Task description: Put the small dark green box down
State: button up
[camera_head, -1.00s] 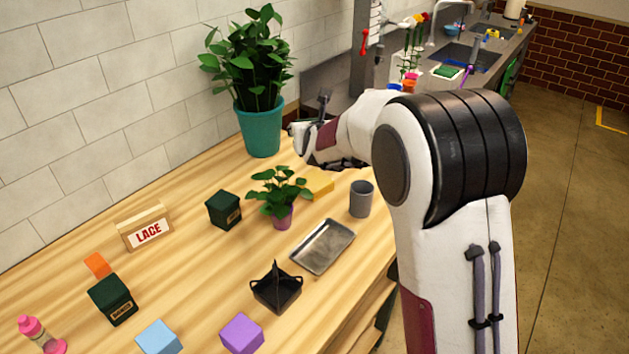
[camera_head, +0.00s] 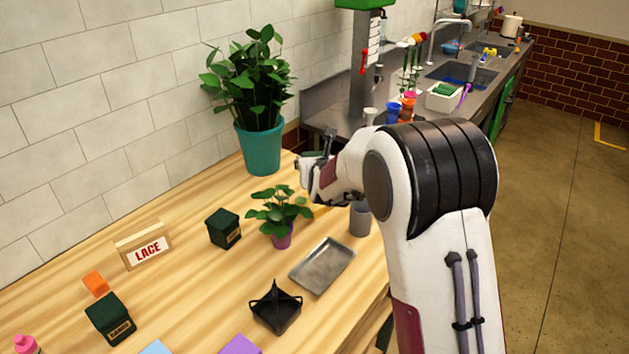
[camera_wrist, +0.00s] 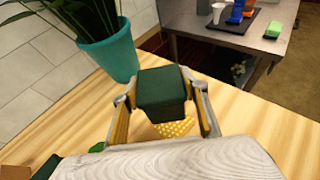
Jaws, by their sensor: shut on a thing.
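My gripper (camera_wrist: 163,112) is shut on a small dark green box (camera_wrist: 160,90) in the wrist view, with one finger on each side. The box is over the wooden table; I cannot tell whether its underside touches anything. A yellow patterned thing (camera_wrist: 175,127) shows just below the box. Two other dark green boxes stand on the table, one near the middle (camera_head: 222,228) and one at the front left (camera_head: 110,318).
A teal pot with a large plant (camera_head: 261,148) stands close to my gripper. A small plant in a purple pot (camera_head: 281,232), a grey cup (camera_head: 360,220), a metal tray (camera_head: 322,264) and a black basket (camera_head: 275,308) are nearer. Bare wood (camera_head: 195,290) lies left of the basket.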

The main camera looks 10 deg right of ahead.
jog(key=shift+f, duration=0.95)
jog(key=shift+f, duration=0.1)
jog(key=shift+f, duration=1.75)
jog(key=shift+f, duration=0.1)
jog(key=o, duration=1.2)
jog(key=shift+f, duration=0.1)
jog(key=shift+r, duration=0.25)
jog(key=shift+s, duration=0.2)
jog(key=shift+v, duration=5.8)
